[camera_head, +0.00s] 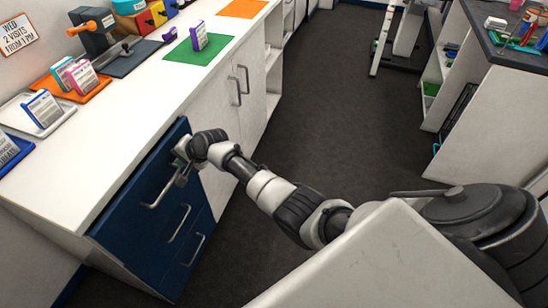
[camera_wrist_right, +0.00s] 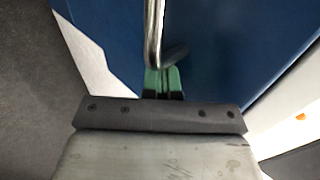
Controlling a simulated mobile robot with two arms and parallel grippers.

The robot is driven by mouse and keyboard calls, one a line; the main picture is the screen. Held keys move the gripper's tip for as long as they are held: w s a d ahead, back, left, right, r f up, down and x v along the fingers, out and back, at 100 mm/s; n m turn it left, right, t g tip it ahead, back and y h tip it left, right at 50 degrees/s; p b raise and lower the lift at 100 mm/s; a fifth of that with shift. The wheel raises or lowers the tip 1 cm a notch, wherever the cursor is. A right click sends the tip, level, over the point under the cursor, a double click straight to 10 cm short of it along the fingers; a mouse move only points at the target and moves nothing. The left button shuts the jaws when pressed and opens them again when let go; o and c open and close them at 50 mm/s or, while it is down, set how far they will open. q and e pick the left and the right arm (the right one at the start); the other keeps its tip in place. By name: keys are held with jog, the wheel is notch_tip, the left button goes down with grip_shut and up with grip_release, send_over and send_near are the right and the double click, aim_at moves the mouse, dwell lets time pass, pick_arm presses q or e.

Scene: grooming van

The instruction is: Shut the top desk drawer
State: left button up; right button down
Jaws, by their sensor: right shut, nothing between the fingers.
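The dark blue drawer unit (camera_head: 130,215) sits under the white counter at the left of the head view, with several metal handles on its front. The top drawer's handle (camera_head: 158,194) is the one nearest the counter. The top drawer's front looks close to the counter edge; I cannot tell whether a gap is left. My right gripper (camera_head: 181,168) is at the far end of this handle. In the right wrist view, its green fingertips (camera_wrist_right: 163,83) are shut and empty, right at the metal handle (camera_wrist_right: 154,35) before the blue front. I cannot tell whether they touch. My left gripper is out of view.
The white counter (camera_head: 130,110) carries an orange tray, a green mat (camera_head: 205,47) and small boxes. White cabinet doors (camera_head: 225,110) adjoin the drawers. The dark floor (camera_head: 320,100) is open to the right, up to a dark-topped workbench (camera_head: 500,50).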

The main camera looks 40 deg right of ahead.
aim_at(170, 156)
jog(key=w+a+b, duration=0.2)
jog(key=w, duration=0.1)
jog(key=shift+a+f, duration=0.1)
jog(key=shift+a, duration=0.05)
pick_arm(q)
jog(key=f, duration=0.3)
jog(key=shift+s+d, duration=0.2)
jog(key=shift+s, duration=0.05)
pick_arm(e)
jog(key=shift+w+r, duration=0.1)
jog(key=shift+r, duration=0.2)
jog(key=shift+w+r, duration=0.1)
jog(key=shift+r, duration=0.05)
